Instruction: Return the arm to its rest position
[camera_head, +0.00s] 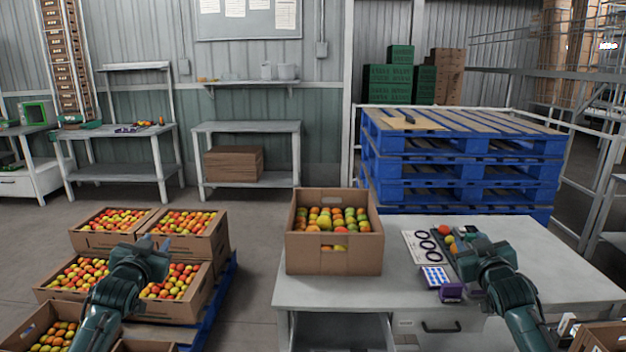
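I see no object held in either gripper. Both are seen from behind and above, and the gap between the fingers is not clear in either.
A white card with dark rings (421,247) and a purple device (446,290) lie near my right gripper. Blue pallets (460,170) are stacked behind the worktable.

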